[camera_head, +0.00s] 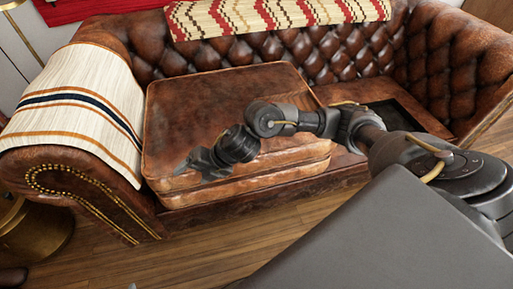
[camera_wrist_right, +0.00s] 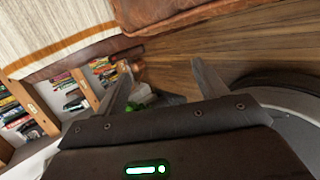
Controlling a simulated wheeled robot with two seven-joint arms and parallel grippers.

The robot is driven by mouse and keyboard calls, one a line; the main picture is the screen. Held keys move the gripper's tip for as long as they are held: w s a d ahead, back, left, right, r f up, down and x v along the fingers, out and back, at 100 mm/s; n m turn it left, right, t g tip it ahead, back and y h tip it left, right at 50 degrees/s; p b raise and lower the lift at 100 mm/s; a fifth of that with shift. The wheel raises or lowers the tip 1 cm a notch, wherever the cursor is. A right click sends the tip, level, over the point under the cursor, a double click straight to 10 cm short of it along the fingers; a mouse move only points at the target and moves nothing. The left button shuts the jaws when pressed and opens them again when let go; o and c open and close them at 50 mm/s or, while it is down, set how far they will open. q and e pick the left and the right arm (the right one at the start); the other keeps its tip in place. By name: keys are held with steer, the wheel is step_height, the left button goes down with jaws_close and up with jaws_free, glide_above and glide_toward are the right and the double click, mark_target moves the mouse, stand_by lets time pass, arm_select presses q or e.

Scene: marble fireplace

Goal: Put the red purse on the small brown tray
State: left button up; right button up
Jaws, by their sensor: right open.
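My right gripper (camera_head: 192,163) is in front of the left seat cushion of a brown leather sofa in the head view. In the right wrist view its two fingers stand wide apart (camera_wrist_right: 160,84), with nothing held between them. I cannot make out the red purse in either view. I see no small brown tray that I can name with certainty. A dark flat rectangle (camera_head: 398,116) lies on the right part of the sofa, partly hidden behind my right arm. My left gripper is not in view.
The brown sofa (camera_head: 440,60) has thick stacked cushions (camera_head: 215,100) on its left. A striped cream throw (camera_head: 85,90) covers its left arm. Wooden floor (camera_head: 150,262) lies in front. The right wrist view shows shelves of colourful items (camera_wrist_right: 70,100) and a small green thing (camera_wrist_right: 135,105).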

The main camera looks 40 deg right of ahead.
steer(key=s+a+r+m+t+y, duration=0.2)
steer(key=s+a+m+t, duration=0.35)
steer(key=m, duration=0.65)
steer(key=s+d+f+m+g+h, duration=0.1)
steer(key=s+d+f+m+h, duration=0.2)
steer(key=d+m, duration=0.4)
steer(key=s+d+f+m+h, duration=0.4)
steer(key=s+d+m, duration=0.4)
steer(key=shift+s+f+g, duration=0.2)
steer(key=shift+f+g, duration=0.15)
steer(key=shift+f, duration=0.05)
